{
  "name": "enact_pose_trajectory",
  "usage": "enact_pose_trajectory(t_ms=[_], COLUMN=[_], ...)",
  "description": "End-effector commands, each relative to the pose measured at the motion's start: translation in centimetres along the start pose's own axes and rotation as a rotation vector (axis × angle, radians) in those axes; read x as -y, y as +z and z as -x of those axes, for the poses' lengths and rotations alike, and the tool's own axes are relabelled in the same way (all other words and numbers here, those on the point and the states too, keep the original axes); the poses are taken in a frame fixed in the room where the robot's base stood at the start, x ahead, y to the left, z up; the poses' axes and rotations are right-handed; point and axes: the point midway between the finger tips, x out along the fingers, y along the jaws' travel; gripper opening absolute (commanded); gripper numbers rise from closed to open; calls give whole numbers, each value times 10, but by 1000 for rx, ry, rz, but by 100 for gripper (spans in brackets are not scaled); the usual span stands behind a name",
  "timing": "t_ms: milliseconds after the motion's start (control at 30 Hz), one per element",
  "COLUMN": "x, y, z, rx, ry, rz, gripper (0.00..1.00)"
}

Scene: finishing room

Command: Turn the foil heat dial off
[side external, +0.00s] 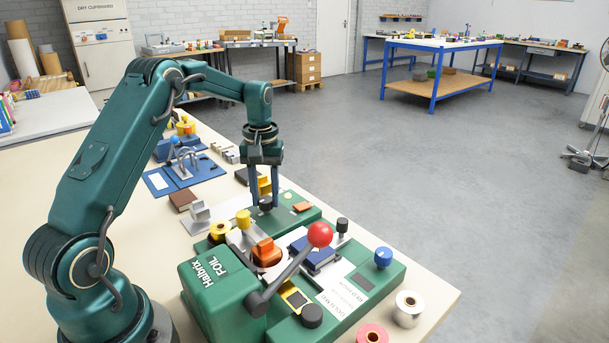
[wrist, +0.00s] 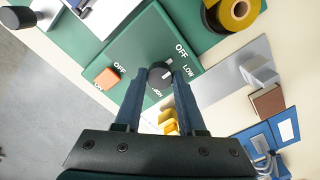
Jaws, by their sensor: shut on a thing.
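The foil heat dial is a dark round knob (wrist: 160,74) on the green control panel (wrist: 131,52), with OFF, LOW and a partly hidden third label around it. In the side view the dial (side external: 266,206) sits at the far end of the green Halbrix FOIL machine (side external: 213,273). My gripper (side external: 264,203) points down over the panel and is shut on the dial, one finger on each side; the fingers also show in the wrist view (wrist: 159,77). A white mark shows on the knob, but I cannot tell its exact setting.
An orange rocker switch (wrist: 108,77) marked OFF and ON sits beside the dial. In the side view a red-balled lever (side external: 320,235) rises over the machine. A gold foil roll (side external: 219,231) and a blue plate (side external: 184,177) are nearby.

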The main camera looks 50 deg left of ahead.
Motion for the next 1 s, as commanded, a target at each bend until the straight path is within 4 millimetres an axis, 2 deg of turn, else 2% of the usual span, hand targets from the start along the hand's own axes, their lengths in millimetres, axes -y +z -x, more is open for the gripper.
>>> enact_pose_trajectory(t_ms=[67, 100, 133, 167, 467, 567, 800, 1000], x=[0, 0, 0, 0, 0, 0, 0, 0], y=[-1, -1, -1, 0, 0, -1, -1, 0], z=[1, 1, 1, 1, 1, 9, 41, 52], rx=[-3, -3, -3, -3, -2, -5, -6, -3], ry=[2, 2, 2, 2, 1, 2, 3, 2], rz=[2, 2, 2, 1, 0, 0, 1, 1], gripper=[0, 54, 66, 69, 69, 69, 69, 69])
